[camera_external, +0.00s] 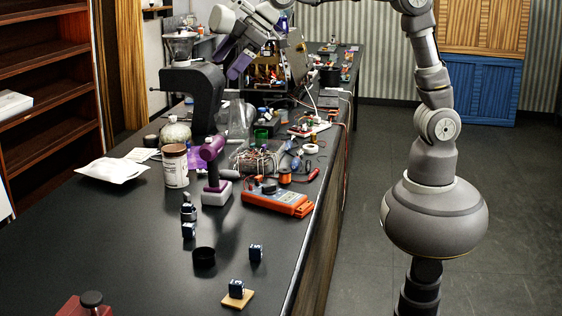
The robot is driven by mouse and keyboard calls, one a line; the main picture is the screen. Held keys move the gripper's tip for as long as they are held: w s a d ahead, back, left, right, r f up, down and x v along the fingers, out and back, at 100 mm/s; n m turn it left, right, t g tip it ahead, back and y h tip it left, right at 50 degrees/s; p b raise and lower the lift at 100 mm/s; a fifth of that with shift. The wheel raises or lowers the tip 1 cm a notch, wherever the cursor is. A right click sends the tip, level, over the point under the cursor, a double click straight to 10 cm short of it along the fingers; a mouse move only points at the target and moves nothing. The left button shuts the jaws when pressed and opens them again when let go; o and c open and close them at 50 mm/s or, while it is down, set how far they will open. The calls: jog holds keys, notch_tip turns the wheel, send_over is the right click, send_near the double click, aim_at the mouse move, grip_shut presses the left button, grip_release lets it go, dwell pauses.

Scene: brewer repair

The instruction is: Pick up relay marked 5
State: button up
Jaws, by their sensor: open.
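One relay (256,252) stands alone right of centre. Another relay (236,287) is on a small tan board. My gripper (229,60) is high over the far part of the bench, with purple fingers spread open. It is well away from these blocks and appears empty.
The black bench (130,250) is clear at front left. A black ring-like cup (204,257) stands between the relays. A red item (85,305) is at the front edge.

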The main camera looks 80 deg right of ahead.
jog(key=s+d+r+m+t+b, duration=0.3)
jog(key=s+d+r+m+t, duration=0.1)
jog(key=d+r, duration=0.6)
jog(key=shift+s+d+h+b, duration=0.2)
jog(key=shift+h+b, duration=0.1)
jog(key=shift+b, duration=0.1)
jog(key=s+d+r+m+t+b, duration=0.1)
jog(key=s+d+r, duration=0.1)
jog(key=s+r, duration=0.1)
jog(key=s+d+r+m+t+h+b, duration=0.1)
jog(key=s+d+r+m, duration=0.1)
jog(key=s+d+r, duration=0.1)
jog(key=s+d+r+m+t+b, duration=0.1)
jog(key=s+d+r+t, duration=0.1)
jog(key=s+d+r, duration=0.1)
jog(key=shift+r+m+h, duration=0.2)
jog(key=shift+m+h, duration=0.1)
jog(key=shift+h, duration=0.1)
jog(key=c, duration=0.4)
jog(key=shift+d+r, duration=0.1)
jog(key=shift+r, duration=0.1)
jog(key=c, duration=0.5)
